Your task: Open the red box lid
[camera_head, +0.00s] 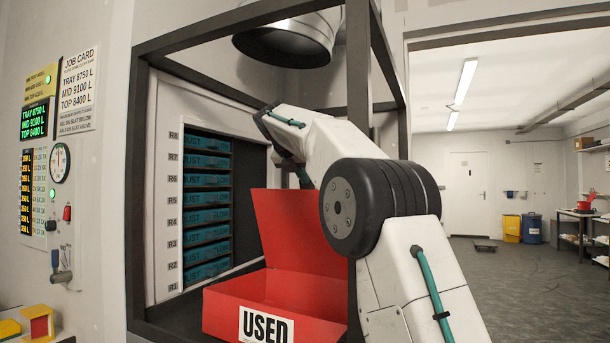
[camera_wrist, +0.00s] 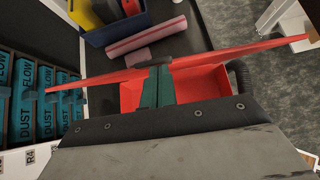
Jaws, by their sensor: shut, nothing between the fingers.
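The red box (camera_head: 225,308) with its "USED" label stands at the front of the dark-framed bench. Its red lid (camera_head: 290,232) is raised and stands steeply tilted above the box. In the wrist view the lid (camera_wrist: 245,50) shows nearly edge-on as a red strip, with the open red box (camera_wrist: 205,80) behind my gripper. My gripper (camera_wrist: 156,72) is shut and empty, its green fingers against or very close to the lid's edge; I cannot tell if they touch. In the head view the fingertips are hidden behind the lid.
A rack of teal "DUST FLOW" slats (camera_head: 207,205) stands behind the box. A metal duct (camera_head: 290,40) hangs above. A dark frame post (camera_head: 358,80) rises beside my arm. A blue bin (camera_wrist: 115,33) and a pink roll (camera_wrist: 145,37) lie on the dark surface.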

